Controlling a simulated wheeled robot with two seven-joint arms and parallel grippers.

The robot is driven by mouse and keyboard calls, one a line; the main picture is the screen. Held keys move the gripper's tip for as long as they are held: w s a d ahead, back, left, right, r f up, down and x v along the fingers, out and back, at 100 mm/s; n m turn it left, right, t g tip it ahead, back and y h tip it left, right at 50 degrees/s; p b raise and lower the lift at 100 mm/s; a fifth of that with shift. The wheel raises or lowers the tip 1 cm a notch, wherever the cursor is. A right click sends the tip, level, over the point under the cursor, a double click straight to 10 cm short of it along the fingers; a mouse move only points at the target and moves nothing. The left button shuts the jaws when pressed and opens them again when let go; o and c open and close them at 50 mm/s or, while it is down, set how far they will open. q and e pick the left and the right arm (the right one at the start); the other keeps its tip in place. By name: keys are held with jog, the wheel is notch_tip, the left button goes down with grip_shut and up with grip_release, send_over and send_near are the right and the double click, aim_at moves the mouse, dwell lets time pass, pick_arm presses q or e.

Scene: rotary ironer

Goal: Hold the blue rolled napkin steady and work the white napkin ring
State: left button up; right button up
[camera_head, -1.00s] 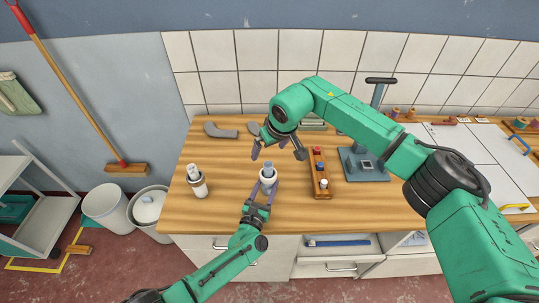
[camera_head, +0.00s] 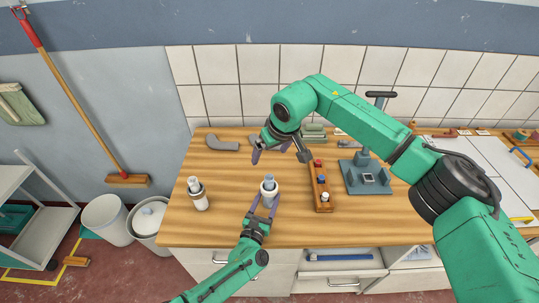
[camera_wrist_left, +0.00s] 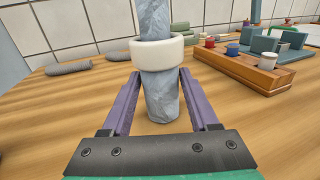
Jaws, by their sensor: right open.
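The blue rolled napkin (camera_wrist_left: 163,98) stands upright on the table in the left wrist view, its top cut off. The white napkin ring (camera_wrist_left: 157,52) is around its upper part, above my left fingertips. In the head view, my left gripper (camera_head: 264,203) is at the front of the napkin (camera_head: 269,184) and ring (camera_head: 269,194). My right gripper (camera_head: 280,155) is open and empty, behind and above the napkin, clear of the ring.
A wooden rack (camera_head: 320,185) with red, blue and white pieces is close on the right. A blue-grey press stand (camera_head: 366,178) is beyond it. Grey pieces (camera_head: 222,143) lie at the back. The front left table is clear.

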pick_arm(q)
jog(key=shift+o, duration=1.3)
jog(key=v, duration=1.2)
jog(key=shift+s, duration=0.1)
